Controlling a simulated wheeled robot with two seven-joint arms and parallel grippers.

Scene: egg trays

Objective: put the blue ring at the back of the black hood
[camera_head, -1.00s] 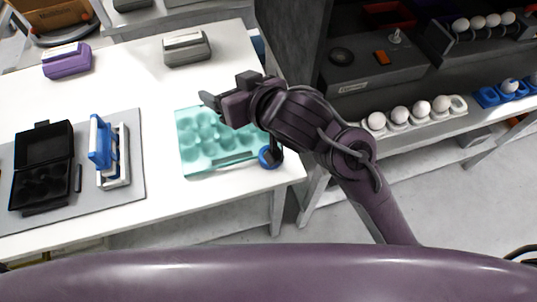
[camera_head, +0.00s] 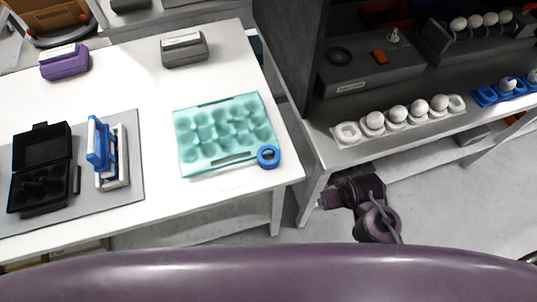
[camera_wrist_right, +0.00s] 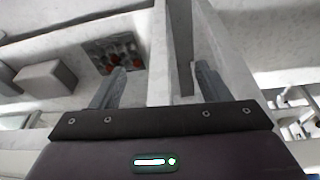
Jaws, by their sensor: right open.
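The blue ring (camera_head: 268,165) lies at the front right corner of the teal egg tray (camera_head: 232,160) on the white table, overlapping the tray's edge. A black case with a raised lid (camera_head: 42,148) stands on a grey mat at the left; I cannot tell for sure if this is the black hood. My right gripper (camera_head: 324,200) is off the table's right edge, apart from the ring. In the right wrist view its two fingers (camera_wrist_right: 160,70) are spread with nothing held between them. My left gripper is not in view.
A blue and white stand (camera_head: 110,170) is beside the black case on the grey mat (camera_head: 133,160). A purple block (camera_head: 65,64) and a grey block (camera_head: 185,50) sit at the back. A dark shelf unit (camera_head: 285,60) stands to the right, beside a white egg rack (camera_head: 347,132). The table's middle is clear.

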